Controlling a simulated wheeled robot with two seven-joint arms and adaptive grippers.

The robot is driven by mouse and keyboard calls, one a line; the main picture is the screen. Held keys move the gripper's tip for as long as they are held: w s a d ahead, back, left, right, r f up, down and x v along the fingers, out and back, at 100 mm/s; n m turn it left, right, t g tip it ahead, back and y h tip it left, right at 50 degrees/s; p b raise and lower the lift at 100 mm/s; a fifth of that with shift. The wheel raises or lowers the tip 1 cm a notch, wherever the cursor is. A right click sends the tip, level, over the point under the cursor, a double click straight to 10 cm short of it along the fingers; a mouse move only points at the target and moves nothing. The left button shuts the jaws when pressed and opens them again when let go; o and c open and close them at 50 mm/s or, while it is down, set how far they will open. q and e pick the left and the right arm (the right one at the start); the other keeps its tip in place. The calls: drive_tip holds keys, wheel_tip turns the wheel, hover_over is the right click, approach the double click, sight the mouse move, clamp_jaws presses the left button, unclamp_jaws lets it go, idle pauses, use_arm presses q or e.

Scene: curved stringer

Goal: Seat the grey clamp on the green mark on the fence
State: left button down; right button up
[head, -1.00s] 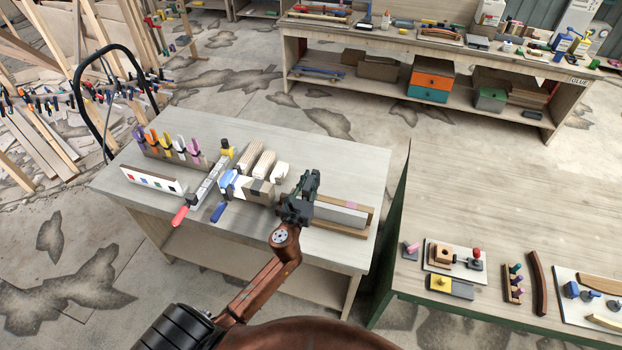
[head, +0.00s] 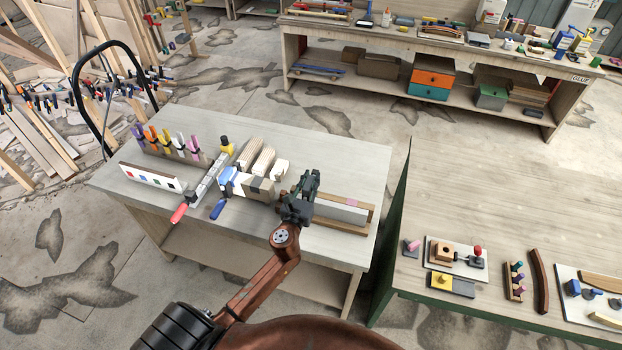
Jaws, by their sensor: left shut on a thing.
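My left gripper (head: 302,194) is over the left part of the fence on the near table. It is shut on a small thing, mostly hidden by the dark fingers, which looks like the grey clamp. The fence (head: 343,210) is a long low wooden strip with a pale face. A pink mark (head: 354,202) shows on its top, right of the gripper. I see no green mark on the fence; its left part is behind the gripper. I cannot tell whether the held thing touches the fence. My right gripper is not in view.
Left of the gripper are wooden blocks (head: 260,160), a bar clamp with a red handle (head: 179,213) and one with a blue handle (head: 218,210). A rack of coloured clamps (head: 168,146) and a white card with coloured marks (head: 150,177) stand further left. The right-hand table (head: 500,200) holds other fixtures.

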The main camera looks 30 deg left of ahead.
use_arm(q)
drive_tip(key=shift+f+b, duration=0.7)
drive_tip(key=shift+f, duration=0.15)
drive_tip(key=shift+f, duration=0.1)
drive_tip(key=shift+f+b, duration=1.2)
drive_tip(key=shift+f, duration=0.2)
drive_tip(key=shift+f, duration=0.1)
drive_tip(key=shift+f+b, duration=0.4)
drive_tip(key=shift+f, duration=0.05)
